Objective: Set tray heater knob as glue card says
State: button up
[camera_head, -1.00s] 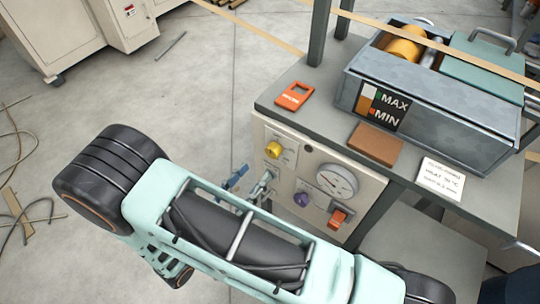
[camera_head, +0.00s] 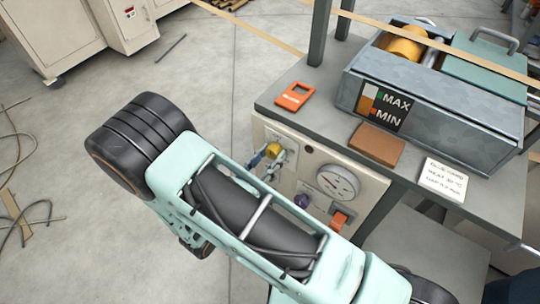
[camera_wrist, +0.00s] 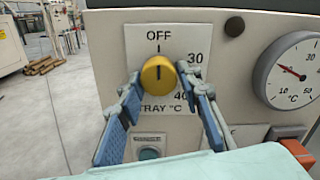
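The yellow tray heater knob (camera_wrist: 158,73) is on the pale panel in the wrist view, with its dark pointer line up toward OFF. Marks 30 and 40 are to its right. The knob also shows in the head view (camera_head: 275,153), partly covered. My gripper (camera_wrist: 160,80) has its two blue fingers apart, one on each side of the knob. The right fingertip looks very near the knob; I cannot tell if it touches. The white glue card (camera_head: 442,180) lies on the bench top; it has a HEAT line in °C, its number too small to read surely.
A round dial gauge (camera_wrist: 292,70) is right of the knob. A teal button (camera_wrist: 149,153) is under the yellow knob. A metal glue tray (camera_head: 430,120) stands on the bench.

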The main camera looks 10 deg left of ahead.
jog(key=c, duration=0.6)
jog(key=shift+c, duration=0.2)
jog(key=shift+m, duration=0.4)
jog(key=m+b, duration=0.1)
jog(key=m, duration=0.1)
jog(key=shift+a+f+m, duration=0.1)
jog(key=shift+m, duration=0.3)
jog(key=m+b, duration=0.2)
jog(key=m, duration=0.1)
jog(key=shift+m, duration=0.4)
jog(key=m+b, duration=0.2)
jog(key=m, duration=0.2)
jog(key=shift+w+a, duration=0.1)
jog(key=shift+m+b, duration=0.5)
jog(key=shift+m, duration=0.7)
jog(key=shift+r, duration=0.2)
